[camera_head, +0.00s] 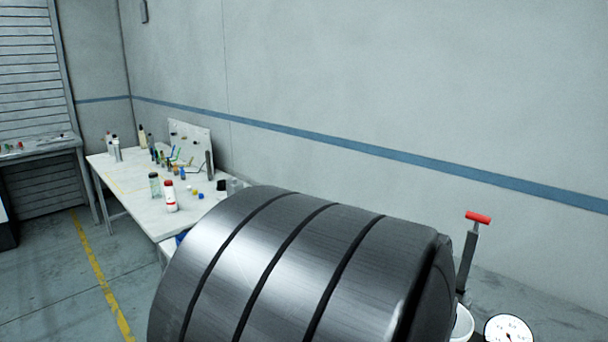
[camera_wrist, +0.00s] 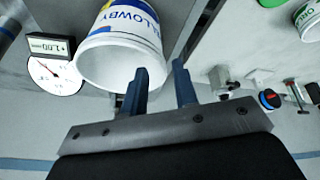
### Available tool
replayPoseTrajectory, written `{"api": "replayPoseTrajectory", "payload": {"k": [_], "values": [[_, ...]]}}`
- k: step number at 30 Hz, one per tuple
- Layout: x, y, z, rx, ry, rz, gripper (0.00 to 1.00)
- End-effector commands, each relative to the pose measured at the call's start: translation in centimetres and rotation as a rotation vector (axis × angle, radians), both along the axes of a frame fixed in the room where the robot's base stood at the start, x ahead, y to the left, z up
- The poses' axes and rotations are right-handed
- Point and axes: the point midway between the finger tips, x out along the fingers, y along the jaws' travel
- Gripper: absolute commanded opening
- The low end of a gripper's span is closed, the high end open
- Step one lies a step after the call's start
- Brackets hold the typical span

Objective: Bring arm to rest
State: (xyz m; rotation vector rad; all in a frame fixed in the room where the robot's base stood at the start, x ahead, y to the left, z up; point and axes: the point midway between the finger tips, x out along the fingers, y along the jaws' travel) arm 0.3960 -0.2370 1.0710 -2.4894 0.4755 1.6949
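My gripper (camera_wrist: 160,72) shows in the wrist view with its two blue-grey fingers apart and nothing between them. In the head view my gripper does not show. A large dark grooved cylinder fills the lower middle there and hides what is behind it. I cannot tell whether it is part of my arm.
A round dial (camera_wrist: 55,76) and a small display (camera_wrist: 48,46) sit beside the tub. A red-handled lever (camera_head: 478,217) and a dial (camera_head: 508,330) stand at right in the head view. A white table (camera_head: 128,190) at left holds several bottles and small items.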

Motion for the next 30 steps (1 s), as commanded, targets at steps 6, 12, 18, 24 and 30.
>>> {"api": "replayPoseTrajectory", "payload": {"k": [6,12,18,24,30], "values": [[-1.3,0.8,4.0,-0.004,-0.005,0.000,0.27],[-0.3,0.2,0.5,0.004,0.005,0.000,0.27],[0.9,-0.6,-2.7,0.002,0.003,0.000,0.27],[2.0,-1.2,-5.7,0.002,0.004,0.000,0.27],[2.7,-1.6,-5.7,-0.004,-0.006,0.000,0.27]]}}
